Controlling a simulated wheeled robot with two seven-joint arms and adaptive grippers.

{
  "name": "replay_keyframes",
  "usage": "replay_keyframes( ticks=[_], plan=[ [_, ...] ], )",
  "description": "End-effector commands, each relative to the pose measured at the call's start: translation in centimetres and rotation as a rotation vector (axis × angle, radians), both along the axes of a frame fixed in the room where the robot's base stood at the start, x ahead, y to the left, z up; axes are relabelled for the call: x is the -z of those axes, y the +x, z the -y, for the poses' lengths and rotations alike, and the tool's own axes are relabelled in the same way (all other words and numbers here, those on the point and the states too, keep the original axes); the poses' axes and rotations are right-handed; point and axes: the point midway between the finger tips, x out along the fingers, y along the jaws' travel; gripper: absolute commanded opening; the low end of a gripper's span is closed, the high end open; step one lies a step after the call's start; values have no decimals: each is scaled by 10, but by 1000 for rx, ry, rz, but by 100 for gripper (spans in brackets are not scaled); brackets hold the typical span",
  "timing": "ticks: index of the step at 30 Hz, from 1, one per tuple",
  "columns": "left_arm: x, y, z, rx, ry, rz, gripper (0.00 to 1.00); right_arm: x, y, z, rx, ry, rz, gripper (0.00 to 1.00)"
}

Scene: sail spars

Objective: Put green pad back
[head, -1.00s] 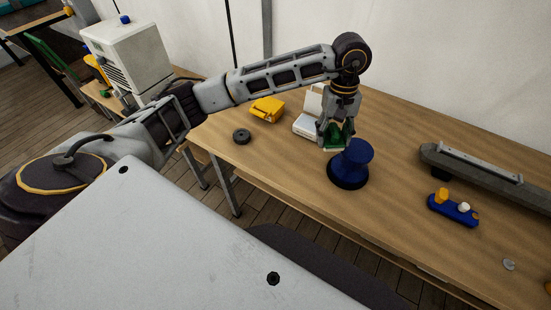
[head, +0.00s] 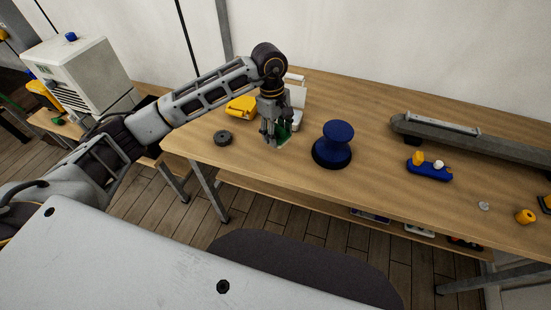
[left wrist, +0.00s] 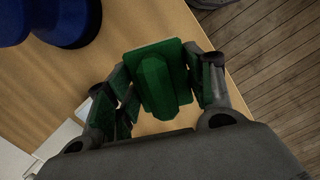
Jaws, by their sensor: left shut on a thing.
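The green pad (left wrist: 165,82) has a flat square plate and a raised block on it. My left gripper (left wrist: 168,85) is shut on that block, with a finger on each side. In the head view the pad (head: 284,131) is partly hidden by my left gripper (head: 274,138). The pad is close above the wooden table or on it; I cannot tell which. It is left of the blue spool (head: 332,146) and apart from it. My right gripper is not in view.
A white open case (head: 297,97) stands just behind the gripper. A yellow case (head: 241,107) and a dark disc (head: 223,138) lie to the left. A blue tray with pegs (head: 429,171) and a long grey rail (head: 470,135) are to the right. The table's front edge (head: 250,181) is near.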

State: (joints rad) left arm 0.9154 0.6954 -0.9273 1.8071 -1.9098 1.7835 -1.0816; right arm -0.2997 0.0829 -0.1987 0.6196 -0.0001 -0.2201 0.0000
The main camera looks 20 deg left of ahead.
Motion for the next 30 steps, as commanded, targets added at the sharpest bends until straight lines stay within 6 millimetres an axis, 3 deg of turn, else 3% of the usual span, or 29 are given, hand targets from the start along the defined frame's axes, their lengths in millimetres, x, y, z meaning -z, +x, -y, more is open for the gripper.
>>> replay_keyframes(
  ticks=[8, 19, 30],
  plan=[
    [13, -1, 0, 0, -1, -4, 27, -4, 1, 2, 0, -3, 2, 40],
    [57, -1, 1, 2, -2, -2, 27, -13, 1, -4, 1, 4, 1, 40],
    [62, 0, 0, 2, -1, 0, 27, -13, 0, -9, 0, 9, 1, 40]
  ],
)
